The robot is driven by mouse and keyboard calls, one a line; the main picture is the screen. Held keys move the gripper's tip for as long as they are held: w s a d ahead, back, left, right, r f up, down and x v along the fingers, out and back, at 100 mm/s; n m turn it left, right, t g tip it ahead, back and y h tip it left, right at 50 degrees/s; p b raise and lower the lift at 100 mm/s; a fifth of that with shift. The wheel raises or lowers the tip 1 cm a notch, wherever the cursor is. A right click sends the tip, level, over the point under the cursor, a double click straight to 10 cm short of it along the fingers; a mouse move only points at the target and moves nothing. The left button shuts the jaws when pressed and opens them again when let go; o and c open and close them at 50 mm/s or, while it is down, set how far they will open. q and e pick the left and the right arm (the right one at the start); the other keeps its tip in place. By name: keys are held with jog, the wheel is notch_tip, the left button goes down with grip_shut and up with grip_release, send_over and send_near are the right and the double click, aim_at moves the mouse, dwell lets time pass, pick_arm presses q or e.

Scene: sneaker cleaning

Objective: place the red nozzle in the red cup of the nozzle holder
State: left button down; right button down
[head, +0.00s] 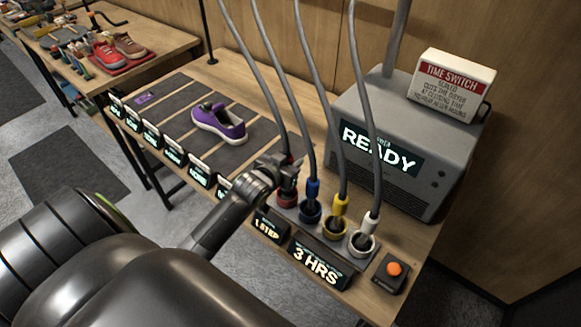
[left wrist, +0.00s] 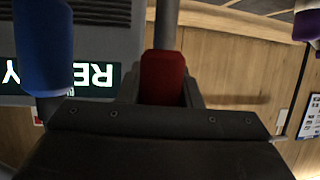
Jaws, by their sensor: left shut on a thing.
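My left gripper (head: 277,168) is shut on the red nozzle (left wrist: 162,78), which shows between the fingers in the left wrist view with its grey hose running up from it. In the head view the gripper is right at the red cup (head: 287,200), the leftmost cup of the nozzle holder (head: 334,246). The fingers hide most of the nozzle there, so I cannot tell whether its tip is inside the cup. My right gripper is not in view.
The blue nozzle (head: 313,188), yellow nozzle (head: 340,205) and white nozzle (head: 370,222) stand in cups close to the right, hoses rising above. A grey machine (head: 398,150) stands behind. A purple sneaker (head: 219,122) lies on the mat, and an orange button (head: 394,269) is at right.

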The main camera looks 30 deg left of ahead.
pick_arm(q)
notch_tip(320, 180, down, 3)
jog(key=shift+r, duration=0.15)
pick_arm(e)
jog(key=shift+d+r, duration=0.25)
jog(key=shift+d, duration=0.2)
pick_arm(q)
jog(key=c, duration=1)
grip_release()
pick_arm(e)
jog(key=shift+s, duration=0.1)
pick_arm(q)
jog(key=shift+s, duration=0.1)
jog(key=b+v, duration=0.1)
jog(key=v, duration=1.1)
jog(key=shift+b, duration=0.4)
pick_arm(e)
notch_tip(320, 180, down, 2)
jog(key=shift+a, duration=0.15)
